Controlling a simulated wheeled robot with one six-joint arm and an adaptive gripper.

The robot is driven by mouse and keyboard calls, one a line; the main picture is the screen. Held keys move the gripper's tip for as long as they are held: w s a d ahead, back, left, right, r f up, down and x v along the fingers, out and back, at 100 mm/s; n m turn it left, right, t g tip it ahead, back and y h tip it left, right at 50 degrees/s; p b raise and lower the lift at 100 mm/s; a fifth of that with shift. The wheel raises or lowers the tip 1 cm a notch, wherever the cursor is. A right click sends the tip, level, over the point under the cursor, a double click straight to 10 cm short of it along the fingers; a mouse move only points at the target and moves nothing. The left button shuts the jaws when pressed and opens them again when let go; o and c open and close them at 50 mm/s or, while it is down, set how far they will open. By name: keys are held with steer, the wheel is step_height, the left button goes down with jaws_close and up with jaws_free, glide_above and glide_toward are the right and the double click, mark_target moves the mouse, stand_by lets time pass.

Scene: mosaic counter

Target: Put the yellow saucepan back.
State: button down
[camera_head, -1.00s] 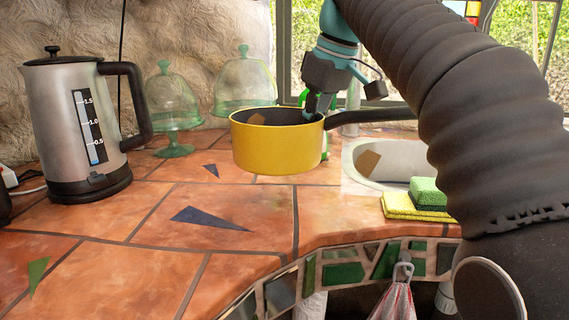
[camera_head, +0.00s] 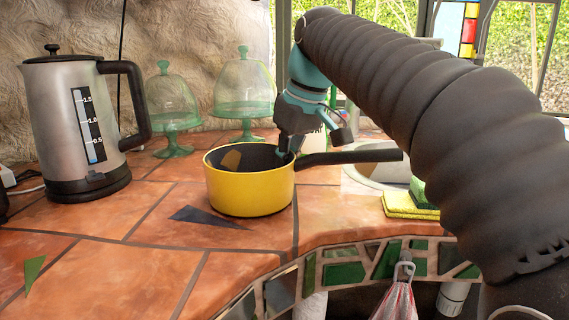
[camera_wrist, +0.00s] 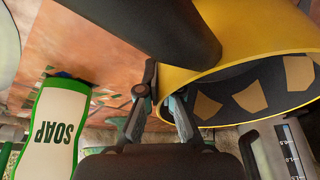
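The yellow saucepan (camera_head: 245,190) is upright in the head view, over the counter tiles left of the sink, its dark handle to the right. I cannot tell whether its base touches the tiles. My gripper (camera_head: 287,154) is at the pan's rim, beside the handle's root. In the wrist view, the fingers of my gripper (camera_wrist: 160,100) are close about the rim of the saucepan (camera_wrist: 250,32), and the pan has moved with them. The pan's dark inside shows tan patches. The fingertips inside the pan are partly hidden.
A steel kettle (camera_head: 75,130) stands left, with two green glass domes (camera_head: 170,97) (camera_head: 243,85) behind. A sink (camera_head: 365,178) and yellow sponge (camera_head: 405,206) lie right; a soap bottle (camera_wrist: 50,130) shows in the wrist view. Front-left tiles (camera_head: 120,280) are clear.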

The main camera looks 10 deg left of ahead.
steer(key=c, duration=1.8)
jaws_free()
steer(key=shift+f, duration=0.15)
steer(key=o, duration=0.5)
steer(key=p+v, duration=0.1)
steer(key=v, duration=1.1)
